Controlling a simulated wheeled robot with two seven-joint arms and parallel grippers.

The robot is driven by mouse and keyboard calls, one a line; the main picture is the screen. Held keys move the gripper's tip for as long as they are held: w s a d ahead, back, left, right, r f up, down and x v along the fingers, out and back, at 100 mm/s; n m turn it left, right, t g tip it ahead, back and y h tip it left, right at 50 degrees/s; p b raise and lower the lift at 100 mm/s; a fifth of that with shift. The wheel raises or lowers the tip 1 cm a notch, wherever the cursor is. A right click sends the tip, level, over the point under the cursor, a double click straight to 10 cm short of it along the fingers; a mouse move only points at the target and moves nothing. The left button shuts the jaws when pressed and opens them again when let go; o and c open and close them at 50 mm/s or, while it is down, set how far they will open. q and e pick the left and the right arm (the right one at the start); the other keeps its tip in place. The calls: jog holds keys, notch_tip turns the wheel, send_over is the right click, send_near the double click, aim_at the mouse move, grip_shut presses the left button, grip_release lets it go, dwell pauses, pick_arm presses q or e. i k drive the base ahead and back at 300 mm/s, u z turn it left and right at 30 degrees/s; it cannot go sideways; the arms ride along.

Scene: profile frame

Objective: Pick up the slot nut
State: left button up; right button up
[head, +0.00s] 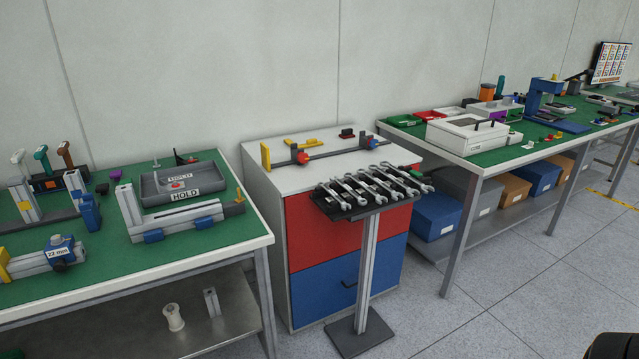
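I cannot make out a slot nut for certain at this distance. On the left green-topped bench (110,265), a grey tray marked HOLD (212,177) holds a small red item. In front of the tray is a frame of aluminium profiles (185,217) with blue parts and a small brass-coloured piece (240,197) at its right end. A blue fixture marked 22 mm (62,250) is nearer the front. Neither of my grippers is in view.
A wrench stand (368,240) rises before a white-topped cabinet (318,150) with red and blue drawers. A second green bench (535,140) on the right carries a white box (465,133), bins and a blue press (548,105).

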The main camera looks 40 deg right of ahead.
aim_at(241, 198)
jog(key=z, duration=0.5)
jog(key=i, duration=0.9)
jog(key=z, duration=0.05)
